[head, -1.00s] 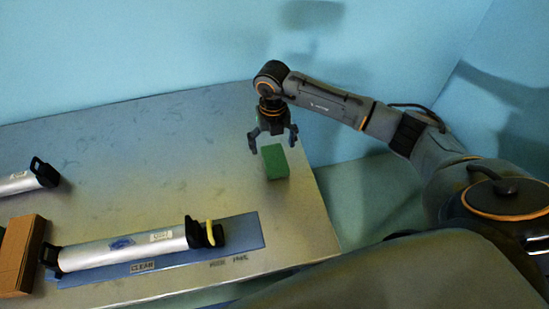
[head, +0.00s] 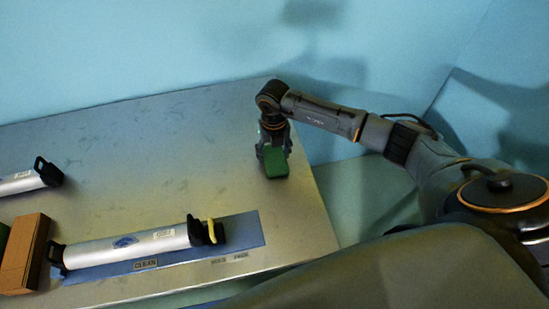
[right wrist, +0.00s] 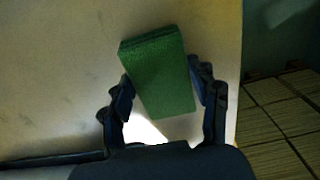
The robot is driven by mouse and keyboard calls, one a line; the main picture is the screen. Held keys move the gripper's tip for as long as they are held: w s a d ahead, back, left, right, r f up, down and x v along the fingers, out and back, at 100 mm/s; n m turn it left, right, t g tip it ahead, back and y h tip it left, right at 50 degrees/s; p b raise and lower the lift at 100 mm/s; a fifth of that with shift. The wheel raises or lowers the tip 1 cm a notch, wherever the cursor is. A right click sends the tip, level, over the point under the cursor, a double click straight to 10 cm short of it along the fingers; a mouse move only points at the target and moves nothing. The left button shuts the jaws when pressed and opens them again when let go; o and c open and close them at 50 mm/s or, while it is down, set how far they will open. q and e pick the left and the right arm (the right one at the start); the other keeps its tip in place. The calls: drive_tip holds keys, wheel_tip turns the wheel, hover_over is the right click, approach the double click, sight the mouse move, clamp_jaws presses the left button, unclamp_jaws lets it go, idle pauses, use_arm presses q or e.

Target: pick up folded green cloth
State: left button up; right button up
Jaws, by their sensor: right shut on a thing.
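The folded green cloth (head: 274,164) is a small block near the right edge of the table in the head view. It also shows in the right wrist view (right wrist: 160,72), between the two fingers. My right gripper (head: 273,149) is lowered over the cloth from behind and is shut on it, with a finger against each side in the right wrist view (right wrist: 165,95). I cannot tell whether the cloth still touches the table. My left gripper is not in view.
A silver tube with black end caps (head: 130,248) and a yellow strap lies on a blue mat (head: 245,228) at the front. A brown box (head: 24,254) and another silver tube (head: 18,183) are at the left. The table's middle (head: 150,165) is clear.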

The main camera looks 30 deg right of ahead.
sight(274, 155)
drive_tip(key=shift+r, duration=0.55)
wheel_tip(274, 155, up, 2)
drive_tip(key=shift+r+b, duration=0.15)
drive_tip(key=shift+b, duration=0.15)
drive_tip(key=s+a+r, duration=0.1)
drive_tip(key=s+a+r+b, duration=0.1)
drive_tip(key=r, duration=0.1)
drive_tip(key=s+a+r, duration=0.1)
drive_tip(key=r, duration=0.1)
drive_tip(key=shift+s+r, duration=0.15)
drive_tip(key=shift+s, duration=0.25)
drive_tip(key=s+a+r+b, duration=0.2)
drive_tip(key=s+a+r, duration=0.2)
drive_tip(key=s, duration=0.3)
drive_tip(key=shift+s+a+r, duration=0.2)
drive_tip(key=shift+a, duration=0.55)
drive_tip(key=o, duration=0.5)
drive_tip(key=c, duration=0.4)
drive_tip(key=shift+w, duration=0.1)
